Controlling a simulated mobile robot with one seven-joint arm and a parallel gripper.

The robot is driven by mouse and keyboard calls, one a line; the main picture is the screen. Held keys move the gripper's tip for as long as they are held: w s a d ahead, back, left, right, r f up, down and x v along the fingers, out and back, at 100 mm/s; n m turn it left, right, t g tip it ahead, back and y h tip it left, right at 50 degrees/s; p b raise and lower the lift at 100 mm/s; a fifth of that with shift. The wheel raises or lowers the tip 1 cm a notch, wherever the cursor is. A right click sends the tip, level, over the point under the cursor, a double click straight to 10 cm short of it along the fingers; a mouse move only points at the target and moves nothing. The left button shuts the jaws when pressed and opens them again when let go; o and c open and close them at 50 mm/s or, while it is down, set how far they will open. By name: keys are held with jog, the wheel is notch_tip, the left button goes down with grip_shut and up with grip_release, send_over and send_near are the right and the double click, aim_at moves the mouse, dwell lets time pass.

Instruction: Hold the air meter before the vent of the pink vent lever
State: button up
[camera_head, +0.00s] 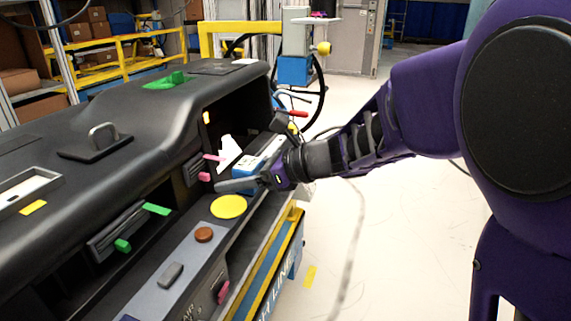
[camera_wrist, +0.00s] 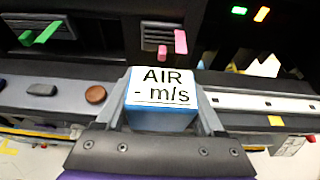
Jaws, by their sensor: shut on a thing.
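The air meter (camera_head: 245,166) is a white and blue box. In the wrist view, its face (camera_wrist: 160,88) reads "AIR - m/s", with a dash and no number. My gripper (camera_wrist: 165,100) is shut on it, one finger on each side; it also shows in the head view (camera_head: 247,183). The slatted vent (camera_wrist: 155,36) with the pink vent lever (camera_wrist: 180,42) is in the dashboard beyond the meter. A second, smaller pink tab (camera_wrist: 162,51) is below the slats. In the head view, the vent (camera_head: 192,168) is left of the meter, apart from it.
Another vent (camera_head: 118,232) with green tabs is nearer on the dashboard. A ledge below carries a yellow disc (camera_head: 228,206), a brown button (camera_head: 204,234) and a grey button (camera_head: 170,274). Floor at the right is open.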

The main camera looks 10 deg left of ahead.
aim_at(209, 180)
jog(key=shift+a+f, duration=0.4)
jog(key=shift+a, duration=0.05)
jog(key=shift+w+a+f+b, duration=0.15)
jog(key=shift+a+b, duration=0.15)
jog(key=shift+a, duration=0.7)
jog(key=shift+w+a+f+b, duration=0.15)
jog(key=shift+a+b, duration=0.1)
jog(key=shift+a, duration=0.7)
jog(key=shift+s, duration=0.1)
jog(key=shift+d, duration=0.1)
jog(key=v, duration=0.8)
jog(key=shift+d, duration=0.25)
